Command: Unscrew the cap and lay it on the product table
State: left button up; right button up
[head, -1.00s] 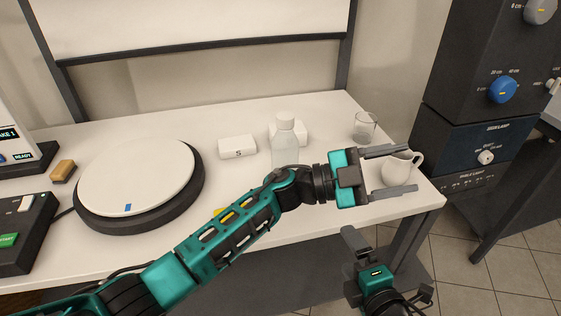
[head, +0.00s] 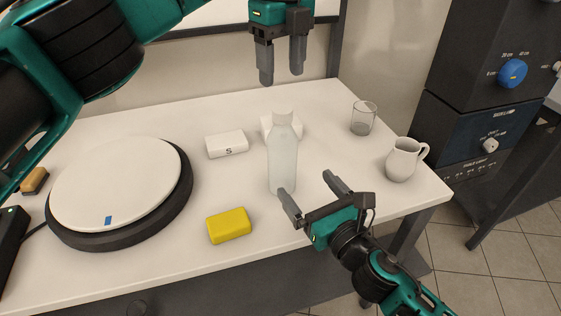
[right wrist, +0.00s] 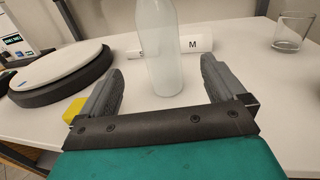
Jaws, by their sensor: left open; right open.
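A translucent white bottle (head: 282,160) stands upright on the white product table (head: 330,235), its white cap (head: 283,117) on top. The bottle also shows in the right wrist view (right wrist: 161,50), its top cut off by the frame. My left gripper (head: 281,80) is open and empty, pointing down above and behind the cap, apart from it. My right gripper (head: 308,185) is open and empty, low in front of the bottle. In the right wrist view its fingers (right wrist: 163,80) lie to either side of the bottle's lower part, and the bottle appears just beyond them.
A round white turntable (head: 118,185) stands left. A yellow block (head: 229,226) lies front left of the bottle. White labelled blocks (head: 227,144) lie behind it. A glass (head: 362,118) and a white jug (head: 403,160) stand right. Dark cabinets stand beyond the table's right edge.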

aim_at(281, 154)
pick_arm(q)
jog(key=shift+f, duration=0.1)
pick_arm(e)
jog(key=x, duration=1.2)
jog(key=shift+w, duration=0.1)
